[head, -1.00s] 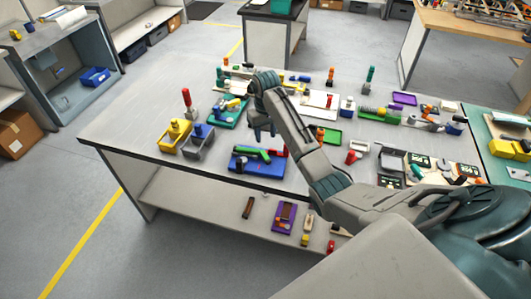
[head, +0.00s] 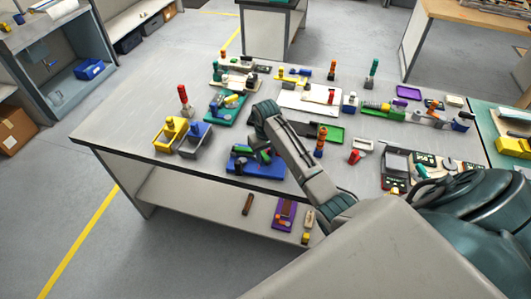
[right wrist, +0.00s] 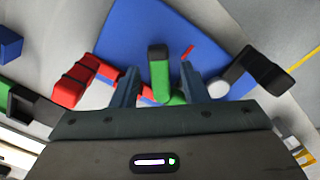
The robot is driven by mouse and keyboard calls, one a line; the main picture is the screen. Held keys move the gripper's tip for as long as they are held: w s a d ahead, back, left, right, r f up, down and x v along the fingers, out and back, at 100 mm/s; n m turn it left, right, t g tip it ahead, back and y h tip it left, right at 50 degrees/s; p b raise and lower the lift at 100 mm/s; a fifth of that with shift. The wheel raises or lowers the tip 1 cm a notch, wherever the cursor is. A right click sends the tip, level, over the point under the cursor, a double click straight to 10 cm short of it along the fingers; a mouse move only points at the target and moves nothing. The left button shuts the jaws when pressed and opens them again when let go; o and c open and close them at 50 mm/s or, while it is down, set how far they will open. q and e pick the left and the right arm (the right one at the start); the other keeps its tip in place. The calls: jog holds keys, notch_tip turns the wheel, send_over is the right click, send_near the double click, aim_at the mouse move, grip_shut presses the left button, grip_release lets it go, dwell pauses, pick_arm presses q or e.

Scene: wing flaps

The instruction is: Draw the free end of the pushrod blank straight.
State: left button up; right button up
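A blue plate (head: 268,172) lies near the front edge of the bench. It fills the upper middle of the right wrist view (right wrist: 150,27). A green bar with a dark end (right wrist: 160,85) stands on it; I cannot tell surely whether this is the pushrod blank. A jointed red part (right wrist: 78,82) is to its left and a black block (right wrist: 255,70) to its right. My right gripper (right wrist: 158,76) is open over the plate, with the green bar between its fingers and gaps on both sides. In the head view my right arm hides part of the plate. My left gripper is not in view.
Yellow (head: 168,138) and grey (head: 196,140) bins stand left of the plate. A red-handled tool (head: 183,98) stands behind them. A teal tray (head: 222,112) and a green tray (head: 332,134) lie farther back. The bench's left end is bare.

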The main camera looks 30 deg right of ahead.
grip_shut()
jog(key=shift+d+n, duration=0.2)
jog(key=shift+n, duration=0.6)
jog(key=shift+d+n, duration=0.2)
jog(key=shift+n, duration=0.6)
jog(key=shift+o, duration=0.4)
grip_release()
jog(key=shift+a, duration=0.1)
